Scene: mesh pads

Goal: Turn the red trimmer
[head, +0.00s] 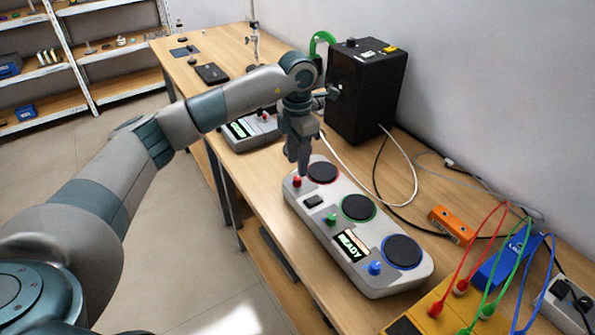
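A grey control box (390,287) lies on the wooden bench. It carries three round dark pads, ringed red (323,172), green (358,208) and blue (401,251). The small red trimmer knob (297,182) is at its far left end, beside the red pad. A green knob (332,218) and a blue knob (375,268) sit along the same side. A lit screen (350,245) reads READY. My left gripper (303,172) points down just above and beside the red knob. Its fingertips are close together and small, so their opening and any contact are unclear. My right gripper is not in view.
A black box (366,92) stands behind my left gripper, with cables trailing on the bench. A second device (248,133) lies farther back. An orange block (451,222), a blue box (505,262) and a yellow unit (440,310) with coloured leads are at the right.

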